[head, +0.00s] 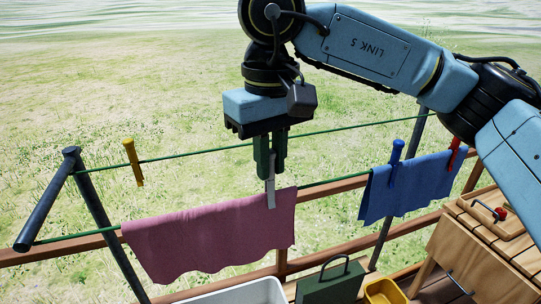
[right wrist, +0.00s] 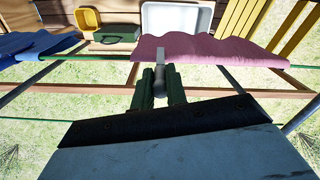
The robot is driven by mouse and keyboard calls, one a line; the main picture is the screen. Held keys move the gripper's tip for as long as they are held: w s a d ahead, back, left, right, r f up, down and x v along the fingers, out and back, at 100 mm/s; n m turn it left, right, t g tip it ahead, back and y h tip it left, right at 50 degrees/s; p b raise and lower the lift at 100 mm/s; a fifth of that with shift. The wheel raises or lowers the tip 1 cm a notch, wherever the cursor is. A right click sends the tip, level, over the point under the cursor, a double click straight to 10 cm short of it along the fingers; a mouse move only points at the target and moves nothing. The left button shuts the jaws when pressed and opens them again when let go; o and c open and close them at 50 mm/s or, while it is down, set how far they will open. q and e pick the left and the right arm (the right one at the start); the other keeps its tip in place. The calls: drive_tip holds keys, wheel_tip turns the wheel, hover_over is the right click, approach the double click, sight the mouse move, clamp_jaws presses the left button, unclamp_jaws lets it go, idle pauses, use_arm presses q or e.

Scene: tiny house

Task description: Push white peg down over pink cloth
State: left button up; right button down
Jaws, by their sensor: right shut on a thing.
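The pink cloth (head: 205,237) hangs over the front green line in the head view. It also shows at the top of the right wrist view (right wrist: 205,50). The white peg (head: 271,193) stands upright at the cloth's top edge, near its right end. Its lower part overlaps the cloth in the picture; I cannot tell how far it straddles the cloth. My right gripper (head: 269,170) points down and is shut on the white peg's upper end, above the line. In the right wrist view the peg (right wrist: 160,78) shows between the fingers. My left gripper is not in view.
A blue cloth (head: 409,187) hangs to the right with a blue peg (head: 395,160) and a red peg (head: 454,153). A yellow peg (head: 133,162) is on the back line. A white tub (head: 235,292), a green box (head: 330,287) and a wooden cabinet (head: 478,246) stand below.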

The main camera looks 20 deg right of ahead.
drive_tip(key=shift+f+b, duration=0.95)
drive_tip(key=shift+f, duration=0.3)
drive_tip(key=c, duration=1.3)
unclamp_jaws()
drive_tip(key=shift+c, duration=0.2)
drive_tip(key=shift+r, duration=0.15)
wheel_tip(320, 180, up, 12)
drive_tip(key=shift+p, duration=0.45)
wheel_tip(320, 180, up, 11)
drive_tip(key=p, duration=0.9)
drive_tip(key=shift+p, duration=0.35)
